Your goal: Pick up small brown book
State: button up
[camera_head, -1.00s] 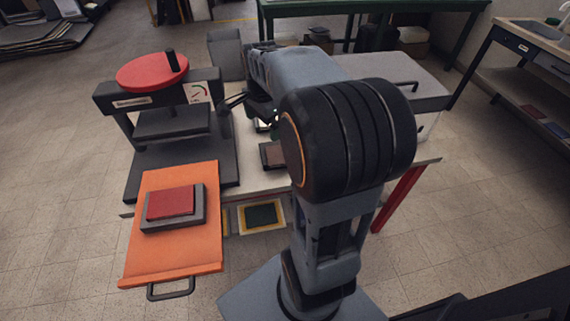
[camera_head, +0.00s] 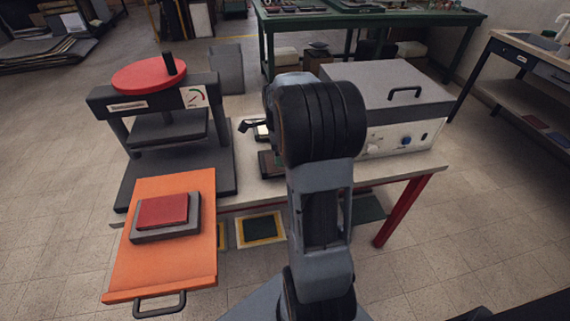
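A small dark-edged, brownish flat item (camera_head: 267,164), which may be the small brown book, lies on the pale table (camera_head: 258,190), left of my arm. My arm hides its right part. My gripper (camera_head: 250,127) is just above and behind it in the picture, mostly hidden behind the arm's black joint. Only a dark fingertip part shows, pointing left. I cannot tell whether it is open, shut or holding anything.
A press with a red wheel (camera_head: 149,75) stands at left. An orange board (camera_head: 190,265) holds a red book (camera_head: 163,211) on a grey one. A grey-lidded machine (camera_head: 385,90) stands at right. A yellow-edged panel (camera_head: 240,232) shows below the tabletop.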

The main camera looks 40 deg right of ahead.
notch_tip(320, 180, down, 5)
jog(key=shift+f+b, duration=0.1)
jog(key=shift+b, duration=0.35)
jog(key=c, duration=0.6)
jog(key=shift+r, duration=0.2)
